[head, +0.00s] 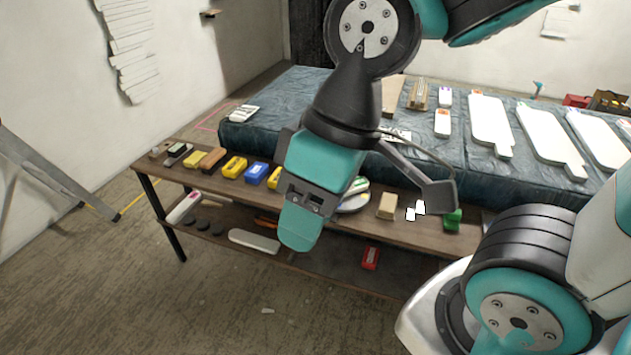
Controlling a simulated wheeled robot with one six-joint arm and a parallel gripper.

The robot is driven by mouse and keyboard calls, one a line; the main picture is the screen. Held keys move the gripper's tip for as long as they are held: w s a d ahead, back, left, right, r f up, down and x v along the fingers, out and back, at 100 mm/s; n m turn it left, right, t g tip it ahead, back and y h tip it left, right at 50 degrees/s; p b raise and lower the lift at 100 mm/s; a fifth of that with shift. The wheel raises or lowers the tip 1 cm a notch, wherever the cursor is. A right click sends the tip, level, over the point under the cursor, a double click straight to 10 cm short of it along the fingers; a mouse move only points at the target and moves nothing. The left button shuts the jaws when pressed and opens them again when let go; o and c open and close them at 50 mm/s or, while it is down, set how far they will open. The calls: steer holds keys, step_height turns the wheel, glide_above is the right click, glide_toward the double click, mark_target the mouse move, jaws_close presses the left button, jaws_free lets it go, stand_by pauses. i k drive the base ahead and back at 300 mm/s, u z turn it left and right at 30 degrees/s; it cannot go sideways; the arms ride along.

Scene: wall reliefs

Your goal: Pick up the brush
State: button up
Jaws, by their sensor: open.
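No object can be made out for certain as the brush. Small block-like things lie in a row on the wooden bench (345,222), among them a brown block (212,158) and a beige block (387,206); either could be it, but the detail is too small to tell. My gripper (370,210) hangs over the front of the bench in the middle of the head view, its fingers spread and nothing seen between them. It hides part of the bench top and the row behind it.
Yellow (234,167) and blue (256,173) blocks lie left of my gripper, a green object (452,219) right. The lower shelf holds a long white object (254,241) and a red one (370,257). A blue-covered table (265,125) stands behind. Floor in front is mostly clear.

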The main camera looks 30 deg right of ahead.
mark_target(214, 160)
steer(key=u, duration=0.25)
steer(key=i, duration=2.05)
steer(key=z, duration=0.5)
